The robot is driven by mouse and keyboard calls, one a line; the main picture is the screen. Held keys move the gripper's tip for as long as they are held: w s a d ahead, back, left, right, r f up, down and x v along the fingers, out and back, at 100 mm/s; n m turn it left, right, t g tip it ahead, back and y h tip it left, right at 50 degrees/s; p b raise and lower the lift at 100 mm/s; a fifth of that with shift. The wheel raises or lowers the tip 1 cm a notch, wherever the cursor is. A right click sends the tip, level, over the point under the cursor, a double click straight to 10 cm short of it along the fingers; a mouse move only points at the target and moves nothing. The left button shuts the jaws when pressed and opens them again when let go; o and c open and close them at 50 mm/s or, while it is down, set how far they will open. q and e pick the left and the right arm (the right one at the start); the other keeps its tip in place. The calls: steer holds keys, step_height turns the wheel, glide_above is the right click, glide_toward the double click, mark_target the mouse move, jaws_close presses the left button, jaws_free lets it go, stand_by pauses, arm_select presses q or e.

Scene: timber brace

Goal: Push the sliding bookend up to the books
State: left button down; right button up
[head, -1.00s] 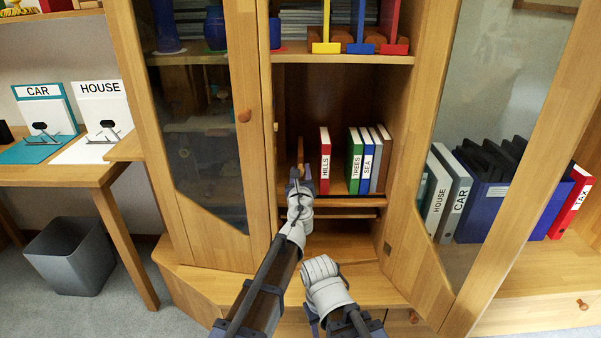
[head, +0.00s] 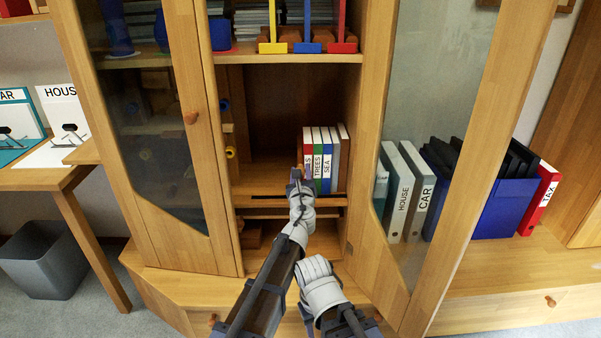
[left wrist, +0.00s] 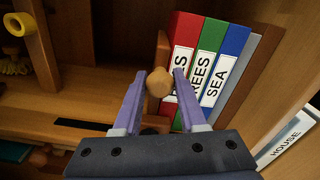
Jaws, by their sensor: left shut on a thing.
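The row of books stands upright on the middle shelf: a red one (left wrist: 185,32), a green one (head: 317,140), a blue one labelled SEA (head: 326,160), then a grey and a brownish one. The sliding bookend (left wrist: 162,50), a wooden plate with a round knob (left wrist: 159,83), stands at the left of the red book, touching it or nearly so. My left gripper (left wrist: 159,78) is shut on the knob, and in the head view (head: 298,174) it hides most of the bookend. My right arm is folded low in the head view; its fingertips (head: 308,322) are not clear.
A dark slot (left wrist: 85,125) runs along the shelf, left of the bookend. The shelf there is clear. An open glass door (head: 415,110) stands at the right, and another door (head: 195,150) at the left. Coloured dividers (head: 307,47) stand above.

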arm_select(q)
steer(key=shift+a, duration=0.15)
steer(key=shift+c, duration=2.3)
jaws_free()
steer(key=shift+r, duration=0.2)
step_height(320, 180, up, 10)
steer(key=p, duration=1)
steer(key=shift+f, duration=0.15)
steer(key=shift+s+f, duration=0.1)
